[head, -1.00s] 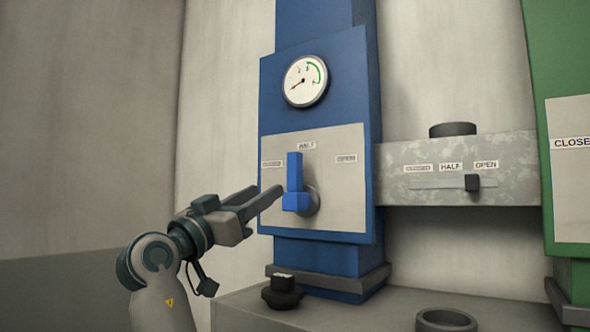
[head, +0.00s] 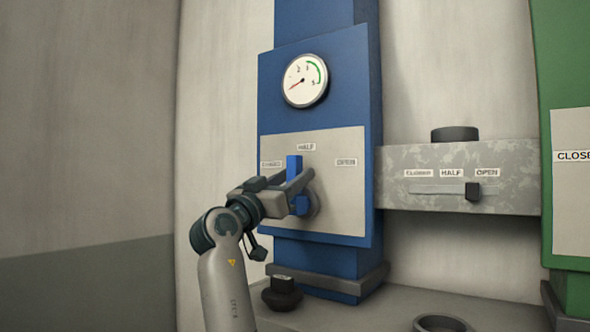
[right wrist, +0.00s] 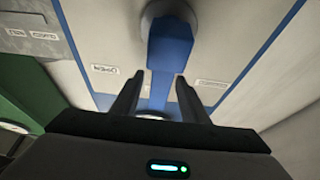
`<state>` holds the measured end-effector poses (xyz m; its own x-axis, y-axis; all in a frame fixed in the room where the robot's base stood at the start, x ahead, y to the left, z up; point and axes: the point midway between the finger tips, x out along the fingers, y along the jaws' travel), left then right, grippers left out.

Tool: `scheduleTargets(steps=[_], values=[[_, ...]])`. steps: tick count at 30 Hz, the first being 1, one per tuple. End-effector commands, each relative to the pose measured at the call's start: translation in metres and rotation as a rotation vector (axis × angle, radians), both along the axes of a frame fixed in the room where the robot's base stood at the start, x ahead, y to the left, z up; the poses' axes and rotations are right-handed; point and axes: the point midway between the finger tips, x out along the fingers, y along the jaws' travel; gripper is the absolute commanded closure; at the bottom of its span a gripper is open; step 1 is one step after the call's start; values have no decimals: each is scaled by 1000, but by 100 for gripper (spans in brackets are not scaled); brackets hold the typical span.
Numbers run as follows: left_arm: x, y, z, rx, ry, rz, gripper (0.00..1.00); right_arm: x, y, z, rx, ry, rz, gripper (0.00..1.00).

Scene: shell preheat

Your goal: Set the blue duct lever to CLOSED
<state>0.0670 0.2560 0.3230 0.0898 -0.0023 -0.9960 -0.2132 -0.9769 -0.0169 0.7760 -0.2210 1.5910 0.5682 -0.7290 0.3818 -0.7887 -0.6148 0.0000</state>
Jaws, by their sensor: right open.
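The blue duct lever (head: 294,168) stands upright on the pale plate (head: 345,195) of the blue duct, pointing at the HALF label (head: 306,147). The CLOSED label (head: 271,164) is to its left and the OPEN label (head: 346,162) to its right. My right gripper (head: 296,178) is open, with its fingers at the lever and partly hiding it. In the right wrist view the blue lever (right wrist: 168,62) reaches down between the two open fingers (right wrist: 157,97), with gaps showing. My left gripper is not in view.
A round gauge (head: 304,80) sits above the lever. To the right, a grey galvanized duct has a black slider (head: 473,191) near OPEN. A green duct (head: 570,60) stands at the far right. A black knob (head: 282,293) and a grey ring (head: 443,325) are on the ledge below.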

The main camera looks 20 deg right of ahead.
Motion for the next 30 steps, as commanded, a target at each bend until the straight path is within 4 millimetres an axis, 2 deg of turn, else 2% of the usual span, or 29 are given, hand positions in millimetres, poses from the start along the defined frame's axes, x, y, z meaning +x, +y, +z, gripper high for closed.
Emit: scheduleTargets(steps=[13, 14, 18, 19, 26, 30], values=[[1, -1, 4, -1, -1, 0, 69, 5, -6, 3, 0, 0, 0, 59], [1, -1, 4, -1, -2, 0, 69, 5, -6, 3, 0, 0, 0, 64], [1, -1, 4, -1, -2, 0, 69, 5, -6, 3, 0, 0, 0, 98], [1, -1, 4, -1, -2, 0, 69, 5, -6, 3, 0, 0, 0, 100], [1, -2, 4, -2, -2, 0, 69, 5, -8, 3, -2, 2, 0, 100], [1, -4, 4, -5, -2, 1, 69, 6, -17, 3, -12, 17, -1, 100]])
